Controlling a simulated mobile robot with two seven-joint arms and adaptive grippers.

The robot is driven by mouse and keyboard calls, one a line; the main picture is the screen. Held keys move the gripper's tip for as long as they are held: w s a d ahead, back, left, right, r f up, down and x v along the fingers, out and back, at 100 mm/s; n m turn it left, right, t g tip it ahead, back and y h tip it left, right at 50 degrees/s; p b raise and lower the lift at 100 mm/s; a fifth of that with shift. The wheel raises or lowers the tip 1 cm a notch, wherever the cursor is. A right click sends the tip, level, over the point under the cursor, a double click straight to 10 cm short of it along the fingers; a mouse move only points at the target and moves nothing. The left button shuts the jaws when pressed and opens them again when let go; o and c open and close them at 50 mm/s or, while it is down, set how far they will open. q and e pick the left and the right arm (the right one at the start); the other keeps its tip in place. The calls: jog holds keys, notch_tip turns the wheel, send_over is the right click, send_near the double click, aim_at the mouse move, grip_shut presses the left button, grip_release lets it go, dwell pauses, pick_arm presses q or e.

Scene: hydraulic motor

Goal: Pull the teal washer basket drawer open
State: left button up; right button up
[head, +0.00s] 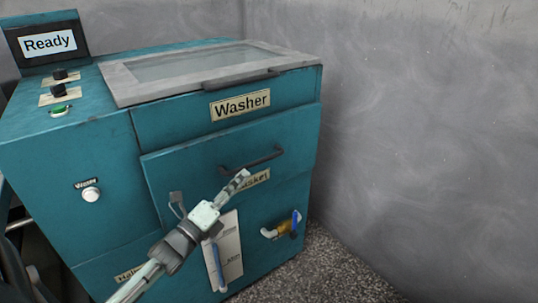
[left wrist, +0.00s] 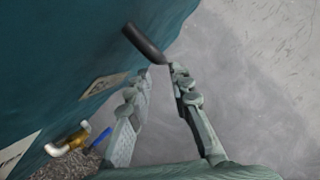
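The teal basket drawer (head: 180,168) is the wide front panel of the washer, below the "Washer" label. Its dark bar handle (head: 255,160) runs across the upper middle, and the handle also shows in the left wrist view (left wrist: 145,43). A "Basket" label (head: 256,178) under the handle is partly hidden by my gripper. My left gripper (left wrist: 160,74) is open and empty, with a gap between its fingers. My right gripper is not in view.
The teal washer (head: 85,150) has a grey-framed lid (head: 200,68) on top. A grey wall (head: 430,130) stands close on the right, above speckled floor (head: 325,270).

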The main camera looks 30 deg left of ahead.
aim_at(256, 161)
pick_arm(q)
jog(key=x, duration=0.7)
jog(key=shift+w+r, duration=0.1)
jog(key=shift+r, duration=0.05)
grip_shut()
